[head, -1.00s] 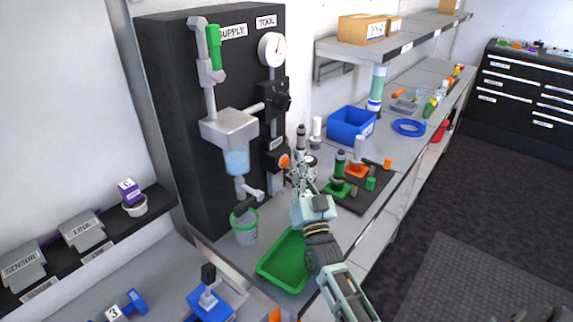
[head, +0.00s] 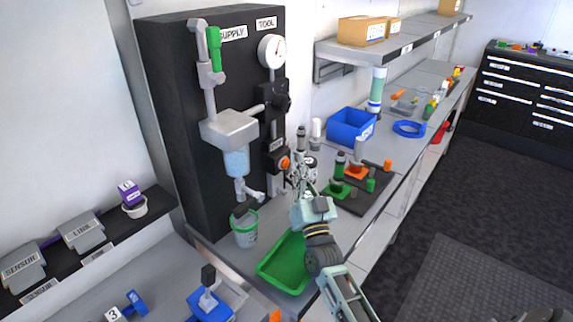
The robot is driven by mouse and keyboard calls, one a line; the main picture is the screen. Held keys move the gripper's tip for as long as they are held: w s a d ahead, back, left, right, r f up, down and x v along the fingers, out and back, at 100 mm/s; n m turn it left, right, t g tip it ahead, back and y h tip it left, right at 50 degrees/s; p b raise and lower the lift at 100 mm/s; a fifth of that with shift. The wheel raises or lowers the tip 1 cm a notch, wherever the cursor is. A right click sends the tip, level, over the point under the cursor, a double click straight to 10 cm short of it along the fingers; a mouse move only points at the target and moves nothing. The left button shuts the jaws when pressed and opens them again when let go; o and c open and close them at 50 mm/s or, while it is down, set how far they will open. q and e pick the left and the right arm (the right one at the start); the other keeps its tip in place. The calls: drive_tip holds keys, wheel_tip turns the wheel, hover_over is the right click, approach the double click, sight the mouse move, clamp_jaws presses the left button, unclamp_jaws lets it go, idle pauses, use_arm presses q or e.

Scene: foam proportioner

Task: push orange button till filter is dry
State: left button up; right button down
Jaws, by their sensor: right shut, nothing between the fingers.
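The orange button (head: 284,163) sits on a black box on the right side of the black panel (head: 180,120). The filter (head: 236,162), a clear bowl with pale blue contents under a grey head, hangs on the panel's front. My right gripper (head: 296,176) is shut and empty, close to the button, just below and right of it. I cannot tell whether it touches the button. My left gripper is not in view.
A green tray (head: 284,264) lies on the bench below my right arm. Fittings stand on a dark mat (head: 368,195) to the right. A blue bin (head: 351,125) and a blue ring (head: 409,128) are farther back. A gauge (head: 272,50) tops the panel.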

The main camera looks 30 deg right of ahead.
drive_tip(key=shift+w, duration=0.15)
drive_tip(key=shift+w+a, duration=0.15)
drive_tip(key=shift+w, duration=0.15)
drive_tip(key=shift+w+a+b, duration=0.2)
drive_tip(key=shift+w+b, duration=0.1)
drive_tip(key=shift+w, duration=0.1)
idle(0.9)
drive_tip(key=shift+s+d, duration=0.1)
drive_tip(key=shift+s, duration=0.1)
drive_tip(key=shift+s+d+p, duration=0.25)
drive_tip(key=shift+s+p, duration=0.15)
drive_tip(key=shift+s, duration=0.25)
drive_tip(key=shift+s+d+p, duration=0.2)
drive_tip(key=shift+s+p, duration=0.15)
drive_tip(key=shift+s, duration=0.15)
drive_tip(key=shift+s+d+p, duration=0.2)
drive_tip(key=shift+s+d, duration=0.05)
drive_tip(key=shift+s, duration=0.35)
drive_tip(key=shift+s+d+p, duration=0.25)
drive_tip(key=shift+s, duration=0.35)
drive_tip(key=shift+s+d+p, duration=0.2)
drive_tip(key=shift+s+d, duration=0.05)
drive_tip(key=shift+s, duration=0.35)
